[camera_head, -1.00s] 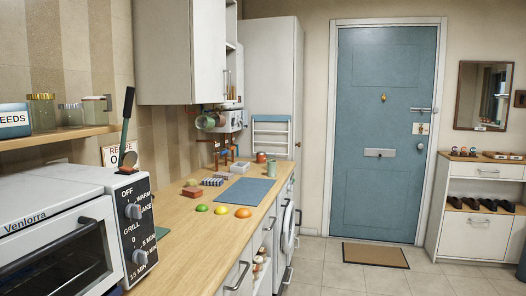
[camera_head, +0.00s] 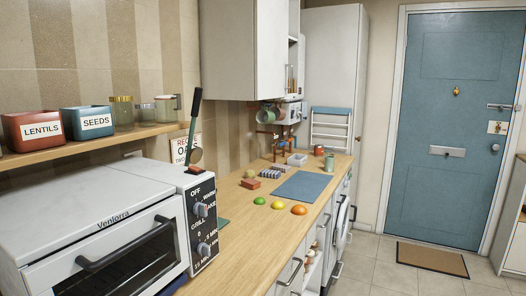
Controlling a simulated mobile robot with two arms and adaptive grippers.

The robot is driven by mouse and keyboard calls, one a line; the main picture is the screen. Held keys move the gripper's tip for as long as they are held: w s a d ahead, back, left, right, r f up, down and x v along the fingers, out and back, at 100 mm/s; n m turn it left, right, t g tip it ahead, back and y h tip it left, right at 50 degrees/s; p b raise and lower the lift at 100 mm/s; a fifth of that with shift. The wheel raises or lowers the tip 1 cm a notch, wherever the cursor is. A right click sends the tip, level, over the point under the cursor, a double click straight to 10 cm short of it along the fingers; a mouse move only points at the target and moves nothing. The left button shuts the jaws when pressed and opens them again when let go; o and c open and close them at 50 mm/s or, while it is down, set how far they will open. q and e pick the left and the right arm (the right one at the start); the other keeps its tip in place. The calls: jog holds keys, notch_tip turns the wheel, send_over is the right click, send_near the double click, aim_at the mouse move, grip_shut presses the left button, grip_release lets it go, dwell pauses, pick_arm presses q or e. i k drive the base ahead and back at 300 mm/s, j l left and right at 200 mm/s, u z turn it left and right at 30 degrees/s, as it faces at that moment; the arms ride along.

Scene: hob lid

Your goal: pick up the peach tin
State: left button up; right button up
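I cannot pick out a tin that is clearly labelled as peach. A small greenish can-like object (camera_head: 329,162) stands at the far end of the wooden worktop, and a reddish one (camera_head: 318,150) is just behind it. Both are too small to read. A red tin marked LENTILS (camera_head: 34,130) and a blue tin marked SEEDS (camera_head: 87,122) stand on the wall shelf at the left. Neither of my grippers is in view.
The worktop (camera_head: 250,240) holds a blue mat (camera_head: 302,186), a green fruit (camera_head: 260,201), a yellow one (camera_head: 278,205) and an orange one (camera_head: 299,210). A white toaster oven (camera_head: 110,215) fills the near left.

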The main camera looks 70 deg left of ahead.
aim_at(318, 149)
jog(key=j+u, duration=0.1)
jog(key=u, duration=0.35)
jog(key=i+u, duration=0.15)
jog(key=u, duration=0.75)
jog(key=i+u, duration=0.15)
jog(key=u, duration=0.3)
jog(key=i+u, duration=0.1)
jog(key=u, duration=0.35)
jog(key=i+l+u, duration=0.95)
jog(key=l+u, duration=0.2)
jog(key=i+l+u, duration=0.1)
jog(key=l+u, duration=0.2)
jog(key=i+l+u, duration=0.1)
jog(key=l+u, duration=0.15)
jog(key=l, duration=0.25)
